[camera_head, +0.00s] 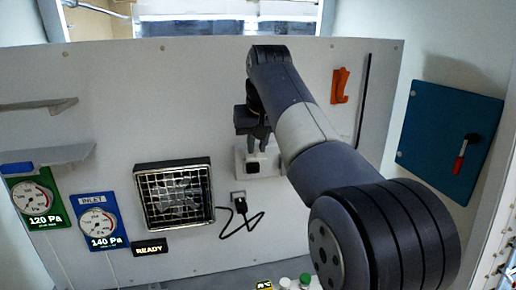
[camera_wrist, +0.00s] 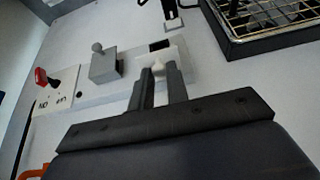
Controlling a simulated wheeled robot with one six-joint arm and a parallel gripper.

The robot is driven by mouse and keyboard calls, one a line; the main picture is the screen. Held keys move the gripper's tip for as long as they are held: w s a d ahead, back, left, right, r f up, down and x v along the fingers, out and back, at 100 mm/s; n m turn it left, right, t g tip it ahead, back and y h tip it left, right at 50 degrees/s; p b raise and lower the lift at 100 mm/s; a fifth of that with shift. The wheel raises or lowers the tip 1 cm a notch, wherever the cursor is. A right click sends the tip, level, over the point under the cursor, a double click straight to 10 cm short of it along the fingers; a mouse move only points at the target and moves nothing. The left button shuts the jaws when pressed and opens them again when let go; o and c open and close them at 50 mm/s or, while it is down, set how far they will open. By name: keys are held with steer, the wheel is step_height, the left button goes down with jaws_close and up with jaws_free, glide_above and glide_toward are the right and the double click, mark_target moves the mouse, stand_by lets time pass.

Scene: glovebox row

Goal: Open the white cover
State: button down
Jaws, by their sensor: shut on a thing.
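The white cover (camera_wrist: 178,56) is a small pale piece on the wall panel, with a white knob (camera_wrist: 158,69) on its near side. A dark square (camera_wrist: 160,44) shows beside it. My gripper (camera_wrist: 160,72) has its two dark fingers closed around the knob in the wrist view. In the head view my gripper (camera_head: 258,143) reaches the pale fitting (camera_head: 268,168) on the panel, and its fingers hide part of it. The dark square shows there too, below the fingers. How far the cover stands open is hard to tell.
A caged fan (camera_head: 174,194) and a plugged-in black cable (camera_head: 239,203) are left of and below the fitting. A grey box with a lever (camera_wrist: 104,66) and a red switch (camera_wrist: 42,78) sit close by. An orange hook (camera_head: 340,86) and a blue door (camera_head: 440,130) are right.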

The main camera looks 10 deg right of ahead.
steer(key=shift+w+r+g, duration=0.1)
steer(key=shift+w+g, duration=0.2)
steer(key=shift+g, duration=0.1)
stand_by(0.4)
steer(key=c, duration=1.4)
jaws_free()
steer(key=shift+w, duration=0.1)
steer(key=shift+r, duration=0.1)
steer(key=shift+v, duration=3.75)
steer(key=shift+w, duration=0.1)
steer(key=shift+x, duration=3.7)
